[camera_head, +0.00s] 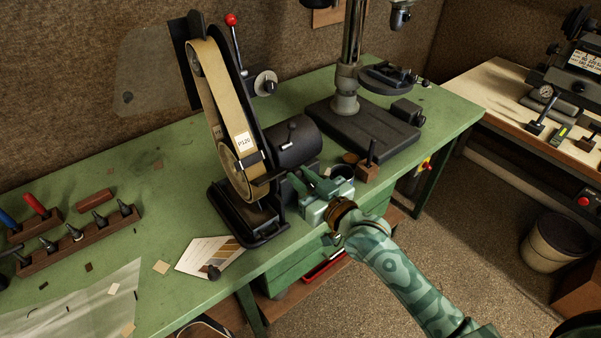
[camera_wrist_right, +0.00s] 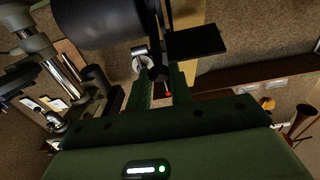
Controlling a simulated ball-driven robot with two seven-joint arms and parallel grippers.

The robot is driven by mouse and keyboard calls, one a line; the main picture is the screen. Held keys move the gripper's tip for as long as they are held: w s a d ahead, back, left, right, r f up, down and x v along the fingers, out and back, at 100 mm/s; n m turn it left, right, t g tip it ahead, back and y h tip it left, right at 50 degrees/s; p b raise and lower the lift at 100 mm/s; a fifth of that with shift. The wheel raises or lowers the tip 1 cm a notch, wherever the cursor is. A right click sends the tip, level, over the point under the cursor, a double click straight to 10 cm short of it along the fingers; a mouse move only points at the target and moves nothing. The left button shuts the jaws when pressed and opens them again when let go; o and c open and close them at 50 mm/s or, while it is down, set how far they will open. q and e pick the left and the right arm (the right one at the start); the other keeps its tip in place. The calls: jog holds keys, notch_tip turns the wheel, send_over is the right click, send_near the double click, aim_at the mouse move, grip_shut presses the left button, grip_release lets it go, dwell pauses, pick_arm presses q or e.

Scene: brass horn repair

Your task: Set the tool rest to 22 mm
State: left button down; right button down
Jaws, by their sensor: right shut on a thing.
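The belt grinder (camera_head: 219,125) stands on the green bench, with its tan belt upright and slightly tilted. Its tool rest, a small black plate (camera_head: 268,179), sits beside the lower belt; it also shows in the right wrist view (camera_wrist_right: 196,42). My right gripper (camera_head: 304,178) reaches in from the lower right, just right of the rest. In the right wrist view its fingers (camera_wrist_right: 161,84) are shut on a small red-tipped lever (camera_wrist_right: 168,94) below the rest, largely hidden between them. A silver clamp part (camera_wrist_right: 140,59) is close by. No scale reading is legible. My left gripper is out of view.
The dark motor (camera_head: 291,143) is just behind my right gripper. A drill press base (camera_head: 364,130) and a wooden block (camera_head: 368,171) stand to the right. A card (camera_head: 207,257) and a tool rack (camera_head: 75,242) lie to the left. The front bench edge runs beneath my right arm.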

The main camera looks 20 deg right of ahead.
jog(key=c, duration=1.4)
grip_release()
jog(key=shift+o, duration=0.6)
jog(key=shift+s+r, duration=0.1)
jog(key=shift+s, duration=0.05)
jog(key=shift+d, duration=0.1)
jog(key=shift+s, duration=0.1)
jog(key=v, duration=1.6)
jog(key=shift+s, duration=0.15)
